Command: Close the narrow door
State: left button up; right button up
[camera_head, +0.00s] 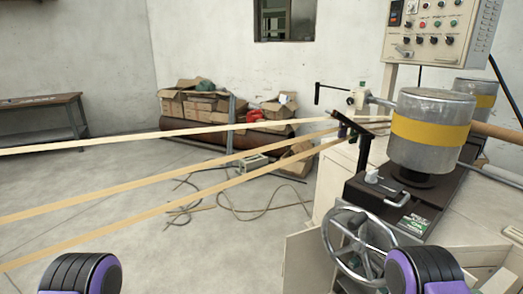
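A pale, narrow door panel (298,262) stands out at the lower left of the winding machine's cream cabinet (328,178), left of the handwheel. It appears to be open, angled away from the cabinet front. Its lower part is cut off by the frame edge, and I cannot make out its handle. Black and purple parts of my two arms show at the bottom left and bottom right. Neither gripper is in the picture.
A metal handwheel (333,244) juts from the machine near the door. Tan strips (150,186) stretch from the left to the machine. A control box (437,28) stands above it. Cables (236,207) lie on the floor.

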aim_at(308, 268)
jog(key=u, duration=1.25)
jog(key=i, duration=3.05)
jog(key=z, duration=3.7)
jog(key=i, duration=0.75)
jog(key=z, duration=0.4)
